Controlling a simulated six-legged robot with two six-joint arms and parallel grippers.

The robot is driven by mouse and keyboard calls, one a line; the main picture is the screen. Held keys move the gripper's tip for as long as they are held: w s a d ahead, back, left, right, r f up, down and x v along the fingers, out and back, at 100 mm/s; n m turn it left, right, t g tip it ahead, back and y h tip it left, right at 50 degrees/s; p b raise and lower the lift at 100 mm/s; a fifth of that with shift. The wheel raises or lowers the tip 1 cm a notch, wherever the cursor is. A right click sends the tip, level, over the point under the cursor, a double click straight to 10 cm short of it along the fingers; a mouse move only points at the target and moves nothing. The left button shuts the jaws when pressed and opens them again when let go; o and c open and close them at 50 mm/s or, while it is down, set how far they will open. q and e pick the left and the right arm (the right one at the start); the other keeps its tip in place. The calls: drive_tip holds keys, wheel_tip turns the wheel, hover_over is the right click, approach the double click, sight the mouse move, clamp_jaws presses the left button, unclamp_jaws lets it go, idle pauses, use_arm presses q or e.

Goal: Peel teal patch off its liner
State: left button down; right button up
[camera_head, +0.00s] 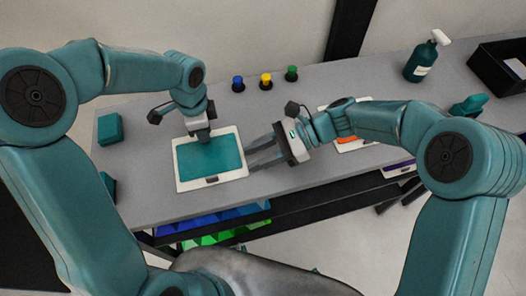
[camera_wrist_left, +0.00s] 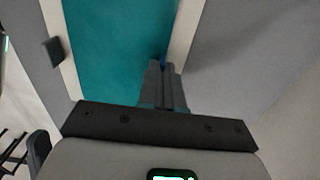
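The teal patch (camera_head: 210,158) lies on its white liner (camera_head: 240,175) on the table and looks flat. It also fills much of the left wrist view (camera_wrist_left: 115,45), with the liner's pale border (camera_wrist_left: 182,40) beside it. My left gripper (camera_head: 203,138) points down at the patch's far edge. In the left wrist view its fingers (camera_wrist_left: 163,72) are together near the patch's edge, with a small blue bit at their tips. I cannot tell if they pinch the patch. My right gripper (camera_head: 254,155) is open, its two fingers apart beside the liner's right edge.
Blue (camera_head: 238,84), yellow (camera_head: 266,81) and green (camera_head: 291,73) capped items stand at the back. A spray bottle (camera_head: 420,62) and black bin (camera_head: 495,68) are at right. A teal block (camera_head: 110,128) sits at left. A white card with orange (camera_head: 352,145) lies behind my right arm.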

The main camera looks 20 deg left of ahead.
sight(213, 177)
drive_tip(key=x, duration=1.1)
clamp_jaws()
use_arm(q)
drive_tip(key=shift+r, duration=0.65)
drive_tip(key=shift+r, duration=3.5)
use_arm(e)
drive_tip(key=shift+f, duration=0.1)
unclamp_jaws()
